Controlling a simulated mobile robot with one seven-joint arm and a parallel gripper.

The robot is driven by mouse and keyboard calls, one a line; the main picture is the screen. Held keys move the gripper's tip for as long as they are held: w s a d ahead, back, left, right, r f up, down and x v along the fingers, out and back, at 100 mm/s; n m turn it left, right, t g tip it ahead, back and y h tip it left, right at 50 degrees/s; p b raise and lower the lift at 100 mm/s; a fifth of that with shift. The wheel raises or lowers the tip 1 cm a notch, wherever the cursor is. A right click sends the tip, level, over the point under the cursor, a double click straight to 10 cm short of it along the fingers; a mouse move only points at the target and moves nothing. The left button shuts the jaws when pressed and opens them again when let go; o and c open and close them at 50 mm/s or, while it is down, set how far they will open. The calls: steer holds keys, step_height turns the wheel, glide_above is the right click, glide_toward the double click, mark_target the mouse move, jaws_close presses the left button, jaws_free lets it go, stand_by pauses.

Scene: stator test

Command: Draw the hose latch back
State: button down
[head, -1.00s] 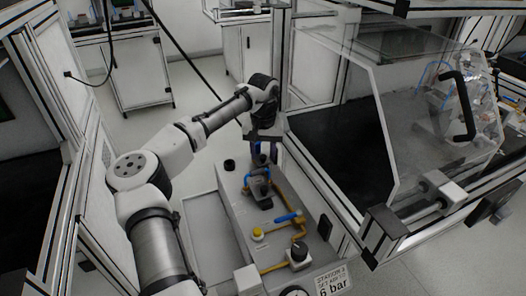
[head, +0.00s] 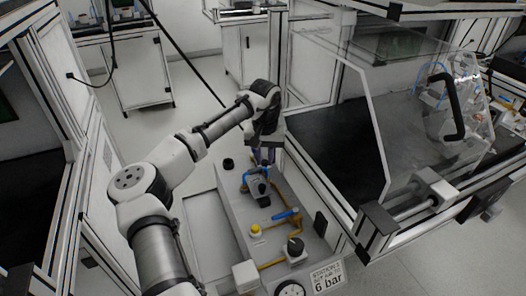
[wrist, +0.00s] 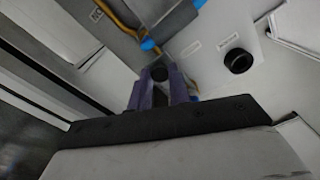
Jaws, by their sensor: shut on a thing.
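My gripper (head: 266,158) is at the far end of a grey panel box, beside the black hose coupling (head: 258,188) with its blue hose loop (head: 247,179). In the wrist view the two purple-grey fingers (wrist: 161,88) are shut on a dark round-ended piece (wrist: 160,73), which looks like the hose latch. The fingers and arm hide most of this piece in the head view, so how far it is drawn back cannot be told.
The grey box also carries a black cap (head: 228,164), a yellow button (head: 255,229), a blue-handled valve (head: 287,213), a black knob (head: 295,246) and a "6 bar" sign (head: 327,279). A clear-guarded machine (head: 365,120) stands close on the right.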

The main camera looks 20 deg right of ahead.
mark_target(265, 162)
steer(key=shift+s, duration=0.3)
steer(key=c, duration=1.3)
jaws_free()
steer(key=shift+r, duration=0.1)
step_height(265, 162, up, 14)
steer(key=shift+f+b, duration=0.2)
steer(key=shift+b, duration=0.3)
